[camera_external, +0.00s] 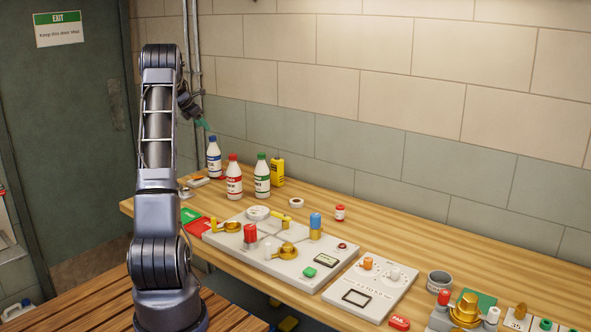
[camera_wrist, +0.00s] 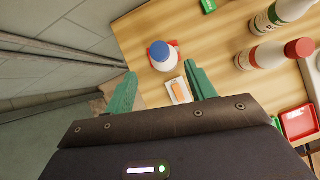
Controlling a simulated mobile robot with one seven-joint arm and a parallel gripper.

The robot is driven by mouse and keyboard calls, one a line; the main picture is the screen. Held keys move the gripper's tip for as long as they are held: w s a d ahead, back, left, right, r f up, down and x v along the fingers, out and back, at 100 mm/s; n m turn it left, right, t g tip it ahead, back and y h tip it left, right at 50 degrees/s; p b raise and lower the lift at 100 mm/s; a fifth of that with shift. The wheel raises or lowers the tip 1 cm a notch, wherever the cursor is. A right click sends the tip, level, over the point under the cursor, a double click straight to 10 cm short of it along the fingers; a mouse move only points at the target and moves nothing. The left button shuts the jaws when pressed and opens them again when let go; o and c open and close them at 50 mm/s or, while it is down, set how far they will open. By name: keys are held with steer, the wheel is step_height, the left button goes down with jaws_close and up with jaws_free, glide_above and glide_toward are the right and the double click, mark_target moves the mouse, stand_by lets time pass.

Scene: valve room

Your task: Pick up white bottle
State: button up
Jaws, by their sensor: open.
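Three white bottles stand upright on the wooden bench: a blue-capped one (camera_external: 214,157), a red-capped one (camera_external: 234,178) and a green-capped one (camera_external: 262,176). My gripper (camera_external: 203,124) is open and empty, above and slightly left of the blue-capped bottle in the external view. In the wrist view, the blue-capped bottle (camera_wrist: 163,56) is seen from above, beyond and between the green fingertips (camera_wrist: 160,85). The red-capped bottle (camera_wrist: 270,54) and the green-capped bottle (camera_wrist: 278,14) are to the right there. The fingers appear apart from all bottles.
A small white item with an orange part (camera_wrist: 179,91) lies near the blue-capped bottle. A yellow container (camera_external: 278,171) stands behind the green-capped bottle. Valve panels (camera_external: 300,262) fill the bench to the right. The block wall (camera_external: 300,120) and pipes (camera_external: 190,60) are close behind.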

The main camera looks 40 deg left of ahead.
mark_target(211, 137)
steer(key=x, duration=0.3)
steer(key=a+x, duration=0.1)
steer(key=x, duration=0.1)
steer(key=shift+w+d+f, duration=0.1)
steer(key=shift+f, duration=0.35)
steer(key=shift+d+x, duration=0.2)
steer(key=shift+x, duration=1.15)
steer(key=shift+d+x, duration=0.2)
steer(key=shift+x, duration=1.15)
steer(key=shift+w+r, duration=0.1)
steer(key=shift+r, duration=0.1)
jaws_close()
